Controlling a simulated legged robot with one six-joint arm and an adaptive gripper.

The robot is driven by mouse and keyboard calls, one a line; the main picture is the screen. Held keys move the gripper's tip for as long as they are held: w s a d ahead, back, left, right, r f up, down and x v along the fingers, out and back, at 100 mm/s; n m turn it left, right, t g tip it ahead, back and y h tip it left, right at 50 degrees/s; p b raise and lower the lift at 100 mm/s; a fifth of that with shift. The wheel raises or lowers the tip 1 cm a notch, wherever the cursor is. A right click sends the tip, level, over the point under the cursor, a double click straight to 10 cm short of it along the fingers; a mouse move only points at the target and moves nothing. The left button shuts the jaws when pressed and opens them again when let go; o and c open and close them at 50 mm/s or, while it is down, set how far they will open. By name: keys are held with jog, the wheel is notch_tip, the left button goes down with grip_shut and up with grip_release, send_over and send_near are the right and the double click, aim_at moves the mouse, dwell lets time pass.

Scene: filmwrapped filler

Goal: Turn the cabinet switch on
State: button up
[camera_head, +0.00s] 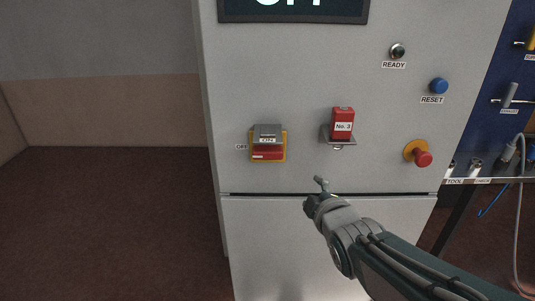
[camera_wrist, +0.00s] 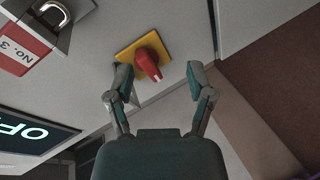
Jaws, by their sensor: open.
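The cabinet switch (camera_head: 268,151) is a red handle on a yellow plate on the grey cabinet front, with an OFF label at its left and a grey marked part above the red. In the tilted wrist view, the red handle (camera_wrist: 148,64) stands out from its yellow plate beyond the fingertips, in line with the gap between them. My gripper (camera_wrist: 159,73) is open and empty, its fingers spread. In the head view my gripper (camera_head: 321,185) is in front of the cabinet, to the lower right of the switch. I cannot tell the exact distance to the handle.
A red No. 3 padlock (camera_head: 343,124) hangs on a bracket right of the switch. A red stop button (camera_head: 422,157), blue reset button (camera_head: 439,86) and ready lamp (camera_head: 397,51) are farther right. A dark display (camera_head: 292,16) shows partly cropped letters. Open floor (camera_head: 105,215) lies left.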

aim_at(270, 157)
jog(key=w+a+n+y, duration=0.1)
jog(key=w+a+n, duration=0.1)
jog(key=w+a, duration=0.1)
jog(key=w+a+r+n+t+y, duration=0.1)
jog(key=w+a+n, duration=0.1)
jog(key=w, duration=0.3)
jog(key=w+a+n+t+y, duration=0.1)
jog(key=w+a+n+y, duration=0.1)
jog(key=w+a+n, duration=0.1)
jog(key=shift+w+a+r, duration=0.25)
jog(key=shift+w+a, duration=0.65)
jog(key=shift+c, duration=0.3)
grip_shut()
